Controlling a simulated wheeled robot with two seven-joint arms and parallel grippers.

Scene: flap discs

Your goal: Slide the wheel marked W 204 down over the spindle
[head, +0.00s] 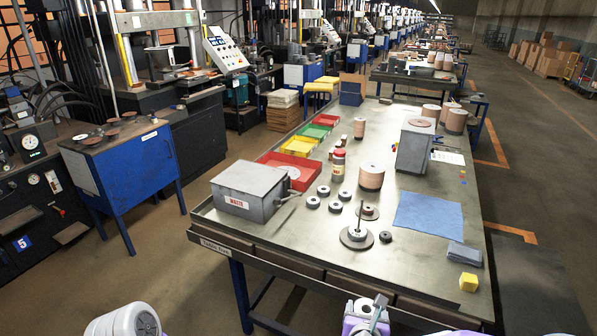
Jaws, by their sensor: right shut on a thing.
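The thin upright spindle (360,217) stands on a round dark base (346,243) near the front of the grey table (300,235). Several small dark wheels lie flat behind and to its left, one of them a dark wheel (313,202). A flat disc with a pale centre (370,213) lies just behind the spindle, and a small dark ring (385,237) lies to its right. I cannot read W 204 on any of them. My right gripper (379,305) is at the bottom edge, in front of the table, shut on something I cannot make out. My left gripper is not in view.
A grey box marked WATTS (245,190) stands at the front left, with coloured trays (297,146) behind it. A brown disc stack (371,175), a red-capped bottle (338,166) and a grey stand (414,148) stand behind the spindle.

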